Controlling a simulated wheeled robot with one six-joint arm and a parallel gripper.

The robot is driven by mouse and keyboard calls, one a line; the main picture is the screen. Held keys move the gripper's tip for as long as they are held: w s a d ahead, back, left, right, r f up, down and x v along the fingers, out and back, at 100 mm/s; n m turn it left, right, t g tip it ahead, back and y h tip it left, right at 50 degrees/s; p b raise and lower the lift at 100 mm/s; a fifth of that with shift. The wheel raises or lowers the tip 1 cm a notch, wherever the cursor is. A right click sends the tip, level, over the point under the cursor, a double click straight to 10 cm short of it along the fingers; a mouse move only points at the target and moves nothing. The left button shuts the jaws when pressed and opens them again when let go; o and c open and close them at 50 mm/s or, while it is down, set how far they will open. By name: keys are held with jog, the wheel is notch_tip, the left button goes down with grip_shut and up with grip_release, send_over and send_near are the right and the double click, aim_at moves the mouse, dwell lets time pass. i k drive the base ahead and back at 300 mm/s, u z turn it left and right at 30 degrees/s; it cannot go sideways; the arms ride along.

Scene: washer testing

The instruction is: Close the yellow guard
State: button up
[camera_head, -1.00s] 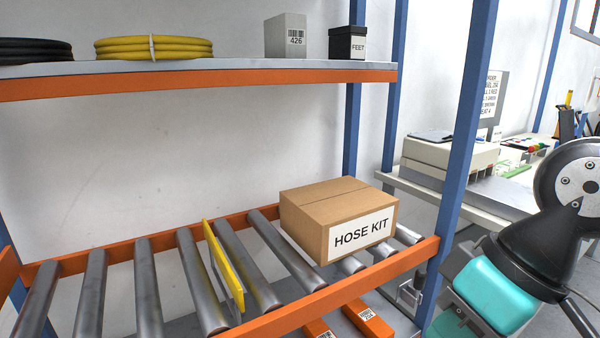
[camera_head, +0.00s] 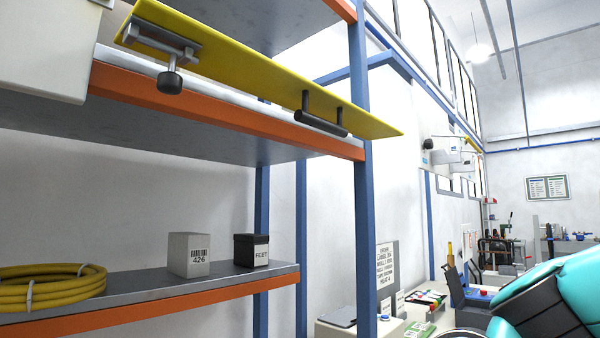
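The yellow guard (camera_head: 262,78) is a long flat panel at the upper shelf of the rack, seen from below. It slants down to the right, and its right end reaches past the blue post. A black bar handle (camera_head: 322,122) on two short stems hangs near its right end. A grey bracket with a black knob (camera_head: 170,82) is at its left end. I cannot tell how the guard is hinged. My gripper is not in view; only a teal and black part of my arm shows at lower right, apart from the guard.
The orange-edged upper shelf (camera_head: 230,112) and blue post (camera_head: 366,215) stand close to the guard. A white bin (camera_head: 50,50) is at upper left. The lower shelf (camera_head: 140,283) holds a yellow hose coil (camera_head: 50,286), a grey box (camera_head: 189,254) and a black box (camera_head: 251,249). A workbench is behind at right.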

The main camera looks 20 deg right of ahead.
aim_at(223, 59)
jog(key=z, duration=1.45)
jog(key=k, duration=0.35)
jog(key=u, duration=1.3)
